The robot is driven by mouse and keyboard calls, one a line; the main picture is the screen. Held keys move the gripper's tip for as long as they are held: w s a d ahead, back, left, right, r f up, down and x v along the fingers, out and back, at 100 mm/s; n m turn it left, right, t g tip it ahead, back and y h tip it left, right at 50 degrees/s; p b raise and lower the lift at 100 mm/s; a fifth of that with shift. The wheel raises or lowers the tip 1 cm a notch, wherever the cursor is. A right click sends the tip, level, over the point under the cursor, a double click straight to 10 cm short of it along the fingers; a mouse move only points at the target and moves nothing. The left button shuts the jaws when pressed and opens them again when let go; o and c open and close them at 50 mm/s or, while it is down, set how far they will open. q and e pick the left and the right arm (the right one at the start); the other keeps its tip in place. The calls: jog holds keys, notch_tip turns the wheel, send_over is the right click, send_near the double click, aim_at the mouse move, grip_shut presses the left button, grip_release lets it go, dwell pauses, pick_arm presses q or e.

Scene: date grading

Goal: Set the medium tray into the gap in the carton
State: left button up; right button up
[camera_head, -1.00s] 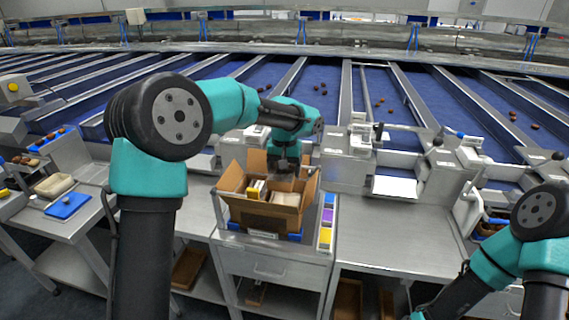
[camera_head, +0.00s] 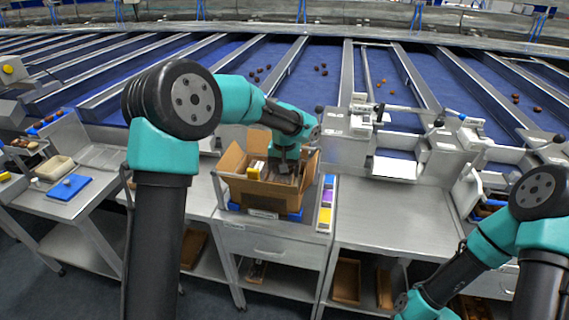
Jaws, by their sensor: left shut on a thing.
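The open cardboard carton (camera_head: 262,195) stands on the small steel cabinet in the middle, its flaps raised. My left gripper (camera_head: 283,167) points down into the carton and is shut on a tray (camera_head: 282,176), which shows only as a small brownish patch under the fingers. A yellow-and-white box (camera_head: 256,170) sits in the left part of the carton. The gap is hidden by the gripper and the carton walls, and I cannot tell whether the tray touches the bottom. My right arm comes in at the lower right; its gripper is out of the picture.
A blue board (camera_head: 69,188) and a beige tray (camera_head: 54,168) lie on the left bench. The steel bench top (camera_head: 387,213) at right is clear.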

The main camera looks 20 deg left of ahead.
pick_arm(q)
jog(key=shift+f, duration=1.45)
jog(key=shift+f, duration=0.95)
dwell(0.7)
jog(key=o, duration=0.9)
jog(key=shift+o, duration=0.3)
jog(key=shift+r, duration=0.15)
jog(key=shift+r, duration=5.9)
